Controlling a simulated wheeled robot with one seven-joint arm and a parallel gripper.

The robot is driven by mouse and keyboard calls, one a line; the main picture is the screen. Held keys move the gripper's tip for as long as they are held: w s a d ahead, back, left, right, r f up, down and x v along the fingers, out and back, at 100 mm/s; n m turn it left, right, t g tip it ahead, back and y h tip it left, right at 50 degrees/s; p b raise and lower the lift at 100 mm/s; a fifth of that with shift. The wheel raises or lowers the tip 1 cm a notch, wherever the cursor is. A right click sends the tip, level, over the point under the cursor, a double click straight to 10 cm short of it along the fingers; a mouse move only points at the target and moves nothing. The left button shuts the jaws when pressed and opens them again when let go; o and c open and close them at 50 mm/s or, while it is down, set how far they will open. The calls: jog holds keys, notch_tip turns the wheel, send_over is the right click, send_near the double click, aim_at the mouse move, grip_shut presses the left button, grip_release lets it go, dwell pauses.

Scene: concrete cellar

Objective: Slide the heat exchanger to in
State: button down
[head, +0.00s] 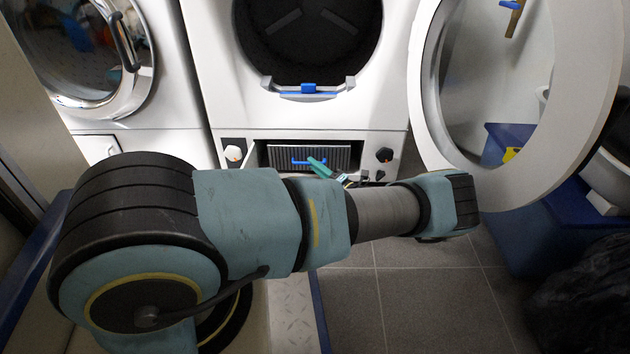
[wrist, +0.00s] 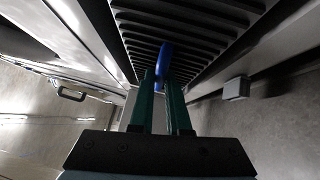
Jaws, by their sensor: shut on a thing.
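The heat exchanger (head: 342,157) is a grey ribbed block with a blue handle (head: 300,161). It sits in the low opening (head: 262,153) at the base of the middle machine. In the wrist view the ribs of the heat exchanger (wrist: 190,30) fill the top, and the blue handle (wrist: 164,58) points toward my gripper. My gripper (wrist: 160,92) has green fingers shut on the blue handle. In the head view my gripper (head: 320,167) is at the handle, partly hidden by my arm. How far the block stands out is hard to tell.
The machine's round door (head: 598,100) hangs open on the right. A second machine (head: 165,70) stands at left. A blue bin (head: 507,140) and dark bag (head: 590,300) are at right. Tiled floor (head: 425,300) is clear.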

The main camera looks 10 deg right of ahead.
aim_at(317, 160)
jog(key=shift+w+d+b, duration=0.2)
jog(key=shift+w+b, duration=0.05)
jog(key=shift+w, duration=0.6)
jog(key=shift+w+d+b, duration=0.2)
jog(key=shift+w+b, duration=0.05)
jog(key=shift+w, duration=0.6)
